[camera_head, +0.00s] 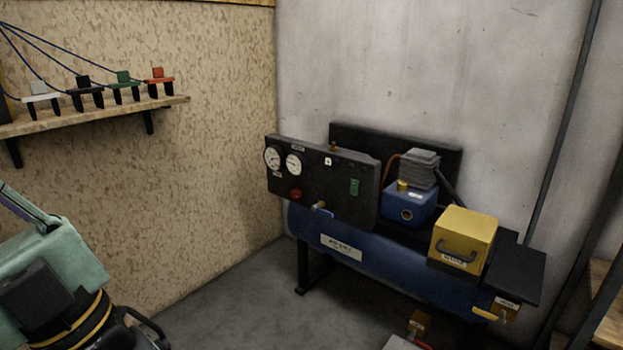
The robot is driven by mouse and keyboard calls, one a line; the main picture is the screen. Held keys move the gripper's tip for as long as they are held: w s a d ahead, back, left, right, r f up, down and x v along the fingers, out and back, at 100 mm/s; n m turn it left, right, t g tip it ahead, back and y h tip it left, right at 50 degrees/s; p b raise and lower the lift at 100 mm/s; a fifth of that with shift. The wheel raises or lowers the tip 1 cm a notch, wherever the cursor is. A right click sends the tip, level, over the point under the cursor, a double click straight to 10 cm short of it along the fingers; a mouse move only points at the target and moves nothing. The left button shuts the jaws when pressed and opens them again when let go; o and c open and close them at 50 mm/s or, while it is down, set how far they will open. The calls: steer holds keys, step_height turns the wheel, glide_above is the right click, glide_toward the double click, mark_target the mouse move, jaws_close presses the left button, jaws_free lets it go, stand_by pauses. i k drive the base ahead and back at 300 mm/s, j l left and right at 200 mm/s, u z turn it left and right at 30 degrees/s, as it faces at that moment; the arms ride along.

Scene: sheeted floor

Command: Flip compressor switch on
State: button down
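The compressor has a blue tank (380,265) on dark legs and stands against the grey wall. Its black control panel (325,175) faces forward at the tank's left end. A small green switch (355,187) is on the panel's right part; I cannot tell its on or off position. Two round white gauges (282,159) are at the panel's upper left, with a red knob or button (295,194) below them. I do not see gripper fingers in this view, and nothing covers the panel's front.
A yellow box (463,236) with a handle and a blue motor unit (408,205) sit atop the tank. A yellow-handled valve (486,314) is at its right end. A wooden shelf (100,113) holds several coloured clamps at left. Grey floor (235,305) is clear before the panel.

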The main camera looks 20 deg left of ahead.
mark_target(354, 185)
steer(key=i+z, duration=0.3)
steer(key=i, duration=0.2)
steer(key=i+j+z, duration=0.1)
steer(key=i+z, duration=0.2)
steer(key=i, duration=0.15)
